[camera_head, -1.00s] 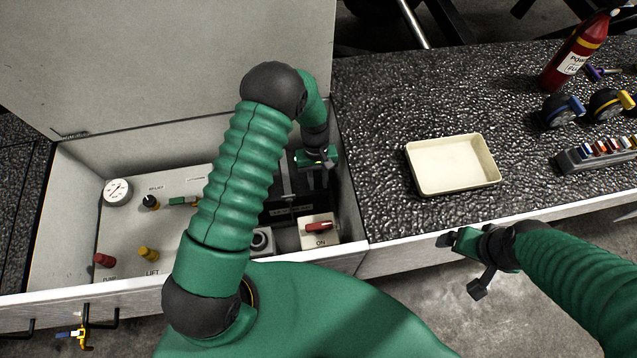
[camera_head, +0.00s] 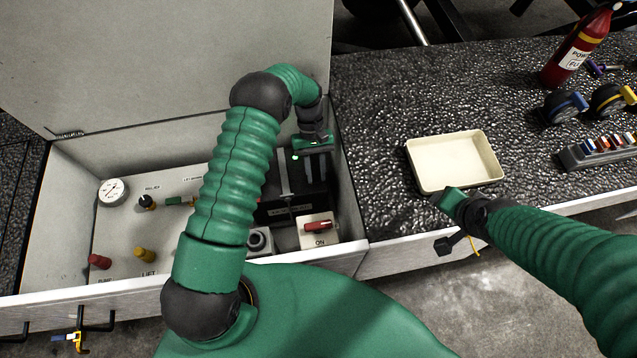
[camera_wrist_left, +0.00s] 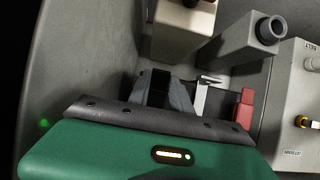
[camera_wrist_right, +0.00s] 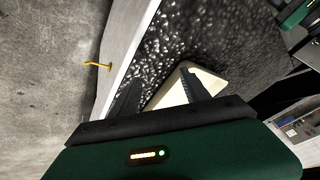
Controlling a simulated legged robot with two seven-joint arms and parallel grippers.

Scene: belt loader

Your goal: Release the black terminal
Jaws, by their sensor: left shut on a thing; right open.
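My left gripper (camera_head: 316,165) points down inside the open box, at the right end near the side wall. In the left wrist view its jaws (camera_wrist_left: 166,88) are shut on a dark piece, which I take to be the black terminal; the fingers hide most of it. A metal bracket (camera_wrist_left: 203,93) and a red piece (camera_wrist_left: 243,108) are just right of the jaws in that view. My right gripper (camera_head: 443,198) is at the front edge of the counter, by the tray's near side. Its fingers (camera_wrist_right: 158,92) are open and empty.
A cream tray (camera_head: 423,180) stands empty on the black counter. A fire extinguisher (camera_head: 577,50), casters and a terminal strip (camera_head: 600,153) are at the right.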

